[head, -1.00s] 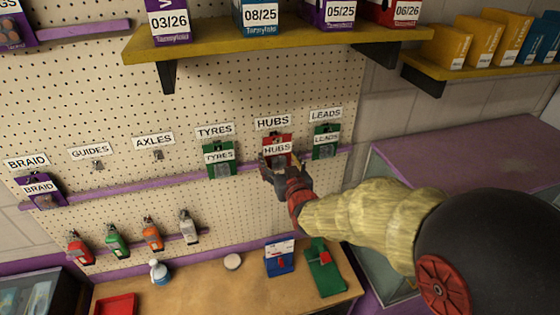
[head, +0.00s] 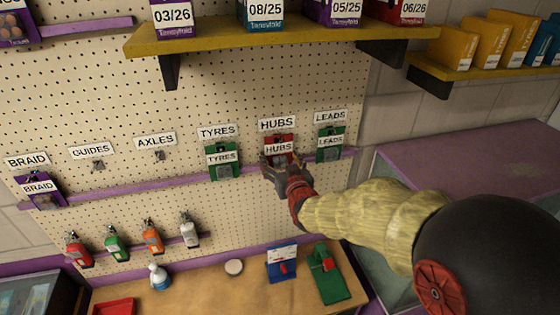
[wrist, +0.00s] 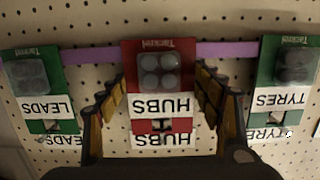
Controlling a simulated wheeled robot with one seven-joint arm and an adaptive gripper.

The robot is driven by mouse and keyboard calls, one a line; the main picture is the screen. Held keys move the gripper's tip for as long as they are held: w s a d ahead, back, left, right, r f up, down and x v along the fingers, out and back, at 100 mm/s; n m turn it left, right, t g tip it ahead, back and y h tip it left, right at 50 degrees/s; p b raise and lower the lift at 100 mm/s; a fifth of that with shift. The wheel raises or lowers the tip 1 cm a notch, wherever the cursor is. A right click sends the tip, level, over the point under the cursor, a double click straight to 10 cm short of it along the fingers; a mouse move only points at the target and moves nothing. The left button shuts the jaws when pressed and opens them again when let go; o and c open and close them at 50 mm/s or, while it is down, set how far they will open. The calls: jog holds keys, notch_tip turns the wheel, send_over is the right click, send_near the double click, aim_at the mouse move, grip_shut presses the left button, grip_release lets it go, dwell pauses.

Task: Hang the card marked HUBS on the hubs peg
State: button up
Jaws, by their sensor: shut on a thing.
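The red card marked HUBS (head: 279,147) is upright against the pegboard, just under the HUBS label (head: 277,124). My gripper (head: 283,165) is at its lower part. In the wrist view the HUBS card (wrist: 158,77) appears upside down, with my gripper's fingers (wrist: 160,100) along its two side edges, shut on it. A pale peg tip (wrist: 162,124) shows at the card's dark slot, lined up with it. I cannot tell how far the peg passes through. The rest of the hubs peg is hidden by the card.
Green TYRES (head: 223,160) and LEADS (head: 330,143) cards hang close on either side. The GUIDES (head: 98,166) and AXLES (head: 160,155) pegs are bare. A yellow shelf (head: 300,37) with boxes juts out above. A purple rail (head: 120,187) runs behind the cards.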

dwell(0.4)
jog(key=o, duration=1.1)
jog(key=v, duration=1.2)
jog(key=s+d+f+g+h+b, duration=0.1)
jog(key=s+d+f+g, duration=0.1)
jog(key=s+f+g, duration=0.4)
jog(key=s+d+f+g+h+b, duration=0.1)
jog(key=s+f, duration=0.3)
jog(key=f, duration=0.4)
jog(key=s+d+f+m+g+b, duration=0.1)
jog(key=s+d+f+b, duration=0.3)
jog(key=s+b, duration=0.2)
jog(key=s+d+f+m+g+h+b, duration=0.1)
jog(key=s+d+f+b, duration=0.3)
jog(key=b, duration=0.5)
jog(key=s+d+f+m+g+h+b, duration=0.1)
jog(key=s+d+f+b, duration=0.3)
jog(key=s, duration=0.5)
jog(key=shift+d+b, duration=0.95)
jog(key=shift+b, duration=0.85)
